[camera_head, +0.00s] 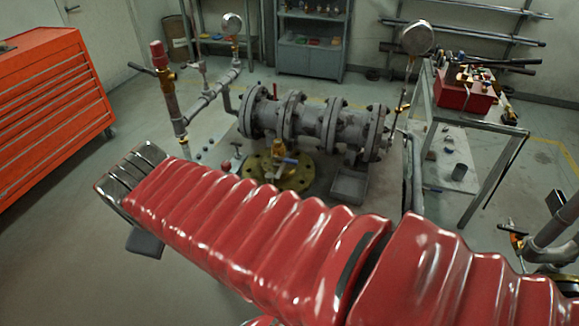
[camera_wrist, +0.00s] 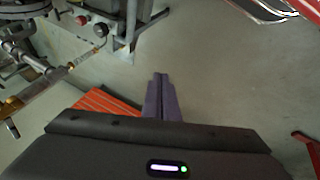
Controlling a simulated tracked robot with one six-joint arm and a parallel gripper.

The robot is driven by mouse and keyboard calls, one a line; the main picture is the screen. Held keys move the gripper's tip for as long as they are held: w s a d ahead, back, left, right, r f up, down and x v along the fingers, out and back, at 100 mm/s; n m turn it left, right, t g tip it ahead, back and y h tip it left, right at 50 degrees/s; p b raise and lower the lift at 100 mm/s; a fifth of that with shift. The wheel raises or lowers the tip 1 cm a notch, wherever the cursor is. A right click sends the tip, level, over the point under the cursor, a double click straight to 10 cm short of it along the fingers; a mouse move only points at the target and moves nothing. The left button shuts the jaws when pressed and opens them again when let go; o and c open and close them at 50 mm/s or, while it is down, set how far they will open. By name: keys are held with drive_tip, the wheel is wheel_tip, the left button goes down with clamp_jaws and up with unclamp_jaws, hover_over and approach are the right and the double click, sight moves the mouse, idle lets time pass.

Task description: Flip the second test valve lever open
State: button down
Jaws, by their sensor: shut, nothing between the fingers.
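The gate valve assembly is a grey flanged pipe body (camera_head: 325,125) in the middle of the head view. A riser with a red cap (camera_head: 158,55) and a dark lever (camera_head: 140,68) stands at its left. A gauge riser with a small yellow handle (camera_head: 403,108) stands at its right. A brass valve with a blue handle (camera_head: 290,161) sits in front. I cannot tell which is the second test valve. My gripper (camera_wrist: 160,82) is shut and empty, over bare floor in the wrist view, apart from the brass fitting (camera_wrist: 58,74) at left. Its fingertips are unclear in the head view.
An orange-red tool cabinet (camera_head: 50,100) stands at the left. A metal bench (camera_head: 480,122) with a red toolbox (camera_head: 465,95) stands at the right. Shelves (camera_head: 308,52) line the back wall. The wrist view shows red (camera_wrist: 81,20) and black (camera_wrist: 100,30) knobs. Floor at lower left is clear.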

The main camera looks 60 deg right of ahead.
sight(285, 160)
drive_tip(key=s+d+f+n+g+h, duration=0.1)
drive_tip(key=d+n, duration=0.4)
drive_tip(key=d, duration=0.5)
drive_tip(key=s+d+f+n+g+h, duration=0.1)
drive_tip(key=s+d+f+n, duration=0.3)
drive_tip(key=d, duration=0.6)
drive_tip(key=s+d+f+n+g+h, duration=0.2)
drive_tip(key=s+d+f+n, duration=0.1)
drive_tip(key=d+n, duration=0.4)
drive_tip(key=d, duration=0.3)
drive_tip(key=shift+d+f+h, duration=0.3)
drive_tip(key=shift+f, duration=0.1)
drive_tip(key=shift+x, duration=5)
drive_tip(key=shift+w+d+r, duration=0.1)
drive_tip(key=shift+d+r, duration=0.4)
drive_tip(key=shift+r, duration=0.35)
drive_tip(key=shift+w+d+r, duration=0.1)
drive_tip(key=shift+d+r, duration=0.45)
drive_tip(key=shift+r, duration=0.25)
drive_tip(key=shift+s+d, duration=0.1)
drive_tip(key=shift+d, duration=0.05)
